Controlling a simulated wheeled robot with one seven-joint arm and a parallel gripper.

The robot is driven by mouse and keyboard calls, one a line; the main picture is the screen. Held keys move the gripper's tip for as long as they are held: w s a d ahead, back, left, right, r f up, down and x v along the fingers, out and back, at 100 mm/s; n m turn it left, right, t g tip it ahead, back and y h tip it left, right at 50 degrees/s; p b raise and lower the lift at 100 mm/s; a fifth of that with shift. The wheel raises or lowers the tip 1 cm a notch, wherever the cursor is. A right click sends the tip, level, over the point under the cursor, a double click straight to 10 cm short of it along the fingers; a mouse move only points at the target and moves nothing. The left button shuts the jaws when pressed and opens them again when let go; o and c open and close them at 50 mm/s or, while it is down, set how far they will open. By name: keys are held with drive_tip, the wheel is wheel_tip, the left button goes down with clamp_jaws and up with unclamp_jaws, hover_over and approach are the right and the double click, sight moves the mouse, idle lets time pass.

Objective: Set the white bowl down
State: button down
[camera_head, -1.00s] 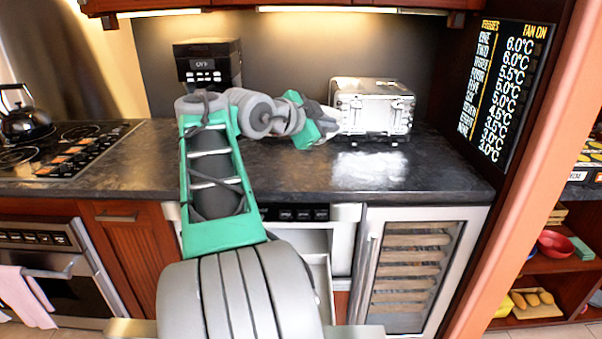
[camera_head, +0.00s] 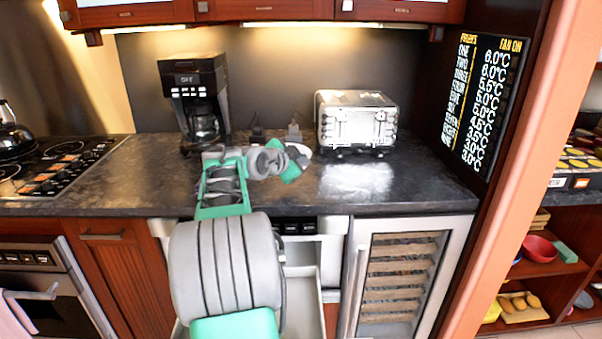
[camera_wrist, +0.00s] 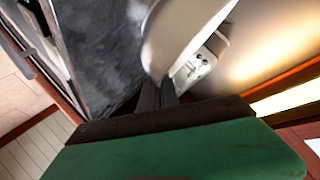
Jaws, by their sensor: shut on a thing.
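The white bowl (camera_wrist: 185,35) fills the upper middle of the wrist view, steeply tilted in that picture. My gripper (camera_wrist: 158,93) is shut on its rim. In the head view my gripper (camera_head: 300,158) is over the dark countertop (camera_head: 420,185), left of the toaster. Only a small pale edge of the bowl (camera_head: 303,150) shows there, the rest being hidden behind my gripper. I cannot tell whether the bowl touches the counter.
A silver toaster (camera_head: 356,122) stands right of my gripper, and a black coffee maker (camera_head: 195,95) stands to the left. The counter in front of the toaster is clear. An open drawer (camera_head: 305,285) is below the counter, partly behind my arm. A stove (camera_head: 55,165) is at far left.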

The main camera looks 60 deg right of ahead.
drive_tip(key=shift+w+d+f, duration=0.25)
drive_tip(key=shift+d+f, duration=0.3)
drive_tip(key=shift+d, duration=0.1)
drive_tip(key=f, duration=0.3)
drive_tip(key=shift+w+d+f, duration=0.15)
drive_tip(key=shift+d+f, duration=0.1)
drive_tip(key=shift+f, duration=0.05)
drive_tip(key=shift+f, duration=0.1)
drive_tip(key=shift+f, duration=0.15)
drive_tip(key=c, duration=1.6)
unclamp_jaws()
drive_tip(key=shift+f, duration=0.1)
drive_tip(key=shift+a, duration=0.1)
